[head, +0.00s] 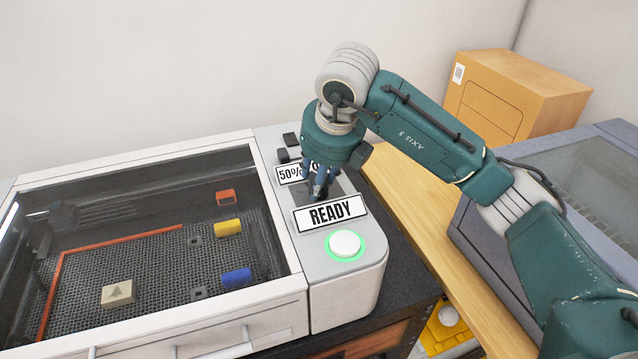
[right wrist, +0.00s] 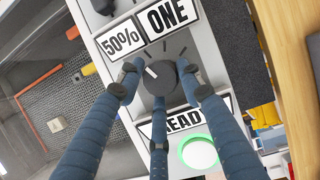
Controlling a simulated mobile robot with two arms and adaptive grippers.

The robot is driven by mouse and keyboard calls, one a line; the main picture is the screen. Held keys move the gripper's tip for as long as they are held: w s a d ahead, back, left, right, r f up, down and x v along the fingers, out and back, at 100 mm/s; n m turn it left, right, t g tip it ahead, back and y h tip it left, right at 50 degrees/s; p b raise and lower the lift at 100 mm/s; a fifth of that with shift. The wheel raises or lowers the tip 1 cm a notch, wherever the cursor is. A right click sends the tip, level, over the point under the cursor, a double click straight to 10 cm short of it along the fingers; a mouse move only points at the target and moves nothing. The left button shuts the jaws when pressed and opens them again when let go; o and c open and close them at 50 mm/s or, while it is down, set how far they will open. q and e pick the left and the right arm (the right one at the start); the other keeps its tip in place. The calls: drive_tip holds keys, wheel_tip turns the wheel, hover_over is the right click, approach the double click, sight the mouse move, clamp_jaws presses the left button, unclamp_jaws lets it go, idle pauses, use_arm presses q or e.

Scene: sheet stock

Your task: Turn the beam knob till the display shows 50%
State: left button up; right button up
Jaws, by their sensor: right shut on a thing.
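The beam knob (right wrist: 160,80) is a dark round dial with a white pointer mark on the machine's control panel. Tick marks fan around its upper side, and the pointer leans to the upper left in the right wrist view. My right gripper (head: 319,188) is shut on the knob from above, its blue fingers around the rim. In the head view the gripper mostly hides the knob. The display (right wrist: 120,41) reads 50%; in the head view it also shows (head: 288,174), partly covered. My left gripper is in neither view.
A READY sign (head: 331,214) and a white button with a green ring (head: 345,245) sit in front of the knob. A ONE sign (right wrist: 169,17) is beside the display. The glass-topped bed (head: 150,262) holds several small blocks. A cardboard box (head: 515,90) stands behind right.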

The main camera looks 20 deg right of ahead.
drive_tip(key=shift+w+d+r+m, duration=0.15)
drive_tip(key=shift+w+r+m, duration=0.2)
drive_tip(key=shift+r+m, duration=0.15)
drive_tip(key=o, duration=1)
drive_tip(key=shift+o, duration=0.2)
drive_tip(key=shift+w+f, duration=0.1)
drive_tip(key=shift+f, duration=0.15)
drive_tip(key=v, duration=1.2)
